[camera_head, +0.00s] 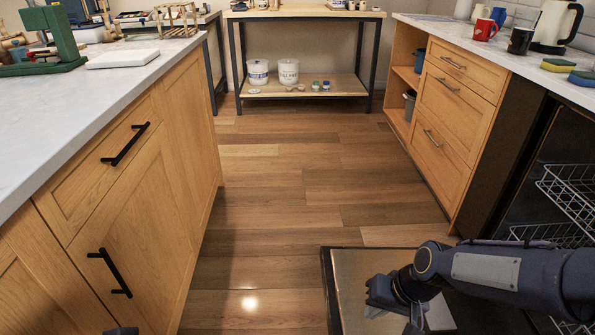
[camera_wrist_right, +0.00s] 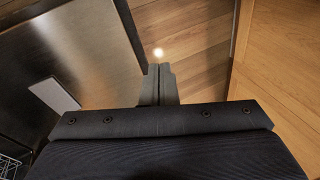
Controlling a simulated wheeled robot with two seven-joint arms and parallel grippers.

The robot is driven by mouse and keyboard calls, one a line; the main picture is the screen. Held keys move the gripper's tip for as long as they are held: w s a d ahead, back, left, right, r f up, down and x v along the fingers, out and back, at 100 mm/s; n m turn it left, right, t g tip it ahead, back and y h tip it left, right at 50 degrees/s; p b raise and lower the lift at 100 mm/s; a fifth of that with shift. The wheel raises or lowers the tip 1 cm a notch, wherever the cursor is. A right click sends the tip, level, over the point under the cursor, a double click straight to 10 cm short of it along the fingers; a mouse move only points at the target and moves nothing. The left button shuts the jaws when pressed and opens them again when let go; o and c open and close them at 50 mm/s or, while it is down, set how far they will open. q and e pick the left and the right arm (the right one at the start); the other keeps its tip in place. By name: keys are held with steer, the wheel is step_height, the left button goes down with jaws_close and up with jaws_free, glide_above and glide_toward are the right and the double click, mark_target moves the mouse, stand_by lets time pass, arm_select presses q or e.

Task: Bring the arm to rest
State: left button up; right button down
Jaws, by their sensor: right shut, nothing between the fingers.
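My right arm comes in from the right edge of the head view, above the lowered metallic door (camera_head: 345,268). My right gripper (camera_head: 385,298) is at its end, partly hidden by its own wrist. In the right wrist view its two fingers (camera_wrist_right: 158,75) are together with nothing between them. Beyond them lie the wooden floor (camera_wrist_right: 190,55) and the metallic door panel (camera_wrist_right: 75,40). My left gripper cannot be made out; only a small dark piece shows at the bottom edge of the head view.
An open dishwasher with wire racks (camera_head: 570,195) stands at right. The left cabinet (camera_head: 150,190) has black handles. A right counter (camera_head: 470,40) holds a red mug (camera_head: 483,30) and a kettle (camera_head: 556,22). A shelf table (camera_head: 305,87) stands at the back. The floor (camera_head: 300,180) between is clear.

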steer(key=s+d+r+t+p, duration=0.1)
steer(key=s+d+r+t, duration=0.1)
steer(key=s+r, duration=0.45)
steer(key=s+d+r+t, duration=0.25)
steer(key=s+r, duration=0.25)
steer(key=s, duration=0.3)
step_height(320, 180, up, 30)
steer(key=p, duration=3)
steer(key=shift+w+g, duration=0.35)
